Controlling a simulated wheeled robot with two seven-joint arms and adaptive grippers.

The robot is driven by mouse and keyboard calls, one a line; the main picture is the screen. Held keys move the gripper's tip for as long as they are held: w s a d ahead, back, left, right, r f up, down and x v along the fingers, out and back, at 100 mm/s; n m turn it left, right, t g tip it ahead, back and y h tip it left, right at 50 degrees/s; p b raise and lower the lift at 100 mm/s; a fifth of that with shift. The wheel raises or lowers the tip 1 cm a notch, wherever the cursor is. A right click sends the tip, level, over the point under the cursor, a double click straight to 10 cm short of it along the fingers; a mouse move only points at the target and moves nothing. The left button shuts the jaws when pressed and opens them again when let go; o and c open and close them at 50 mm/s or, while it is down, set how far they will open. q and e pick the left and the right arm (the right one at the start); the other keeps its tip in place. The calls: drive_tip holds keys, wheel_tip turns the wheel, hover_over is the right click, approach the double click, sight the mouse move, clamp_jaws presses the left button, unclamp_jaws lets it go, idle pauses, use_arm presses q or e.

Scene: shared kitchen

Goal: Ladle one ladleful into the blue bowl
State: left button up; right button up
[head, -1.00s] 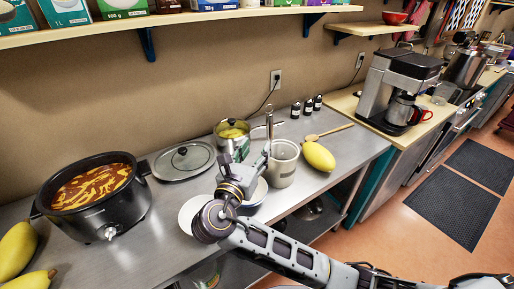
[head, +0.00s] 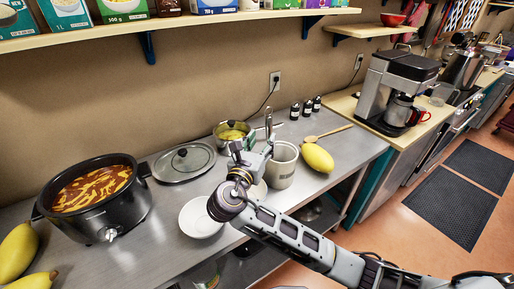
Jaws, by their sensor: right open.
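A dark slow cooker (head: 122,211) full of orange-red stew with pale pieces stands on the steel counter at the left. A light grey crock (head: 283,168) stands right of my right gripper. A metal handle (head: 268,120), perhaps the ladle's, rises at its left rim; its lower end is hidden. My right gripper (head: 253,147) is open and empty beside the crock, close to this handle. A bowl (head: 259,190), seemingly the blue one, is mostly hidden behind my right arm. A white bowl (head: 200,218) stands left of it. My left gripper is out of view.
A small pot (head: 232,132) with yellow contents stands behind my gripper. A yellow mango (head: 317,158) and a wooden spoon (head: 329,133) lie right of the crock. A shelf (head: 180,31) overhangs the back.

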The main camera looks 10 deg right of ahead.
sight(268, 130)
drive_tip(key=shift+p+x, duration=0.6)
drive_tip(key=shift+x, duration=3.5)
drive_tip(key=shift+c, duration=0.4)
clamp_jaws()
drive_tip(key=c, duration=0.6)
unclamp_jaws()
clamp_jaws()
drive_tip(key=shift+r, duration=0.15)
